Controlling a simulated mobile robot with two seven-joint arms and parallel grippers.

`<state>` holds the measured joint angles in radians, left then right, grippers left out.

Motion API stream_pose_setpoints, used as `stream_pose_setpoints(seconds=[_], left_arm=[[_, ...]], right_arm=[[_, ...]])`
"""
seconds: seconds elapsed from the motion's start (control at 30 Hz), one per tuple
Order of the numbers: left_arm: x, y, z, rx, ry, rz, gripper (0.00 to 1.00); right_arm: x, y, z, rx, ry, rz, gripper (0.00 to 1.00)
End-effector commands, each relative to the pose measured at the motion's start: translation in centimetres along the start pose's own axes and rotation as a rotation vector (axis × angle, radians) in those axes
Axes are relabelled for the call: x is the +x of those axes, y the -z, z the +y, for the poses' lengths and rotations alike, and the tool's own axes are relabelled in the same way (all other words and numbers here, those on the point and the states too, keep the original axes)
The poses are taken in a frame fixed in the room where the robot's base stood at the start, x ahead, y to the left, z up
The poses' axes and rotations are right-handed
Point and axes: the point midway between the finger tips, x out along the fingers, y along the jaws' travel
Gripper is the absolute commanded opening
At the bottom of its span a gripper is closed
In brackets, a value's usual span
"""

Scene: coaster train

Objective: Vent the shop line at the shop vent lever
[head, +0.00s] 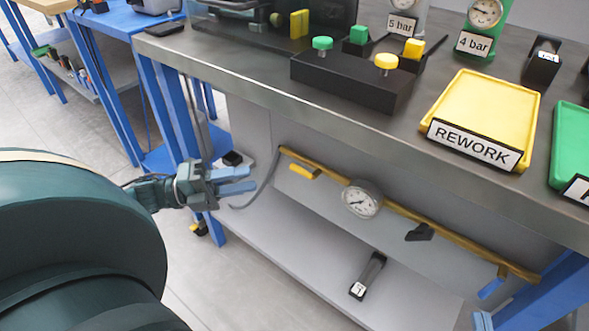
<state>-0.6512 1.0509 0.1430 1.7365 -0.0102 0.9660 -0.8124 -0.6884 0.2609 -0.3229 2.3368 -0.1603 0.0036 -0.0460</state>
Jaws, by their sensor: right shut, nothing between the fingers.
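A brass pipe (400,210) runs under the workbench with a round gauge (362,199) on it. A yellow lever (303,171) is at its left end, a black lever (419,232) right of the gauge, and a blue lever (489,289) near its right end. No readable label shows which is the shop vent lever. My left gripper (238,180) is left of the yellow lever, apart from it, with its light-blue fingers spread and nothing seen between them. My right gripper (483,321) shows only as light-blue fingertips at the bottom edge, below the blue lever, shut and empty.
A grey hose (268,178) hangs from the pipe's left end beside my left gripper. A black labelled object (367,276) lies on the lower shelf (300,265). The workbench edge (300,108) overhangs the pipe. Blue legs (540,300) flank the space.

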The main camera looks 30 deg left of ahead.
Motion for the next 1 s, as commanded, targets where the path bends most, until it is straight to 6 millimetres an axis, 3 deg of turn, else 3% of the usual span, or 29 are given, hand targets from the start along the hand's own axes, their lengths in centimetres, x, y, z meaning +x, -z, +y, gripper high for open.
stream_pose_setpoints(seconds=[0.2,0.4,0.63,1.0], left_arm=[[4.9,0.0,0.3,0.005,0.005,0.004,0.34],[8.2,0.0,0.2,0.005,0.004,0.002,0.34],[10.0,0.0,0.1,0.002,0.001,0.0,0.34],[10.3,0.0,0.0,0.001,0.0,0.0,0.33]], right_arm=[[0.0,-0.4,-0.8,-0.018,0.018,0.098,0.0],[0.3,-0.1,-0.9,0.012,0.021,0.123,0.0],[0.4,0.1,-0.9,0.03,0.022,0.133,0.0],[0.4,0.2,-0.9,0.035,0.023,0.133,0.0]])
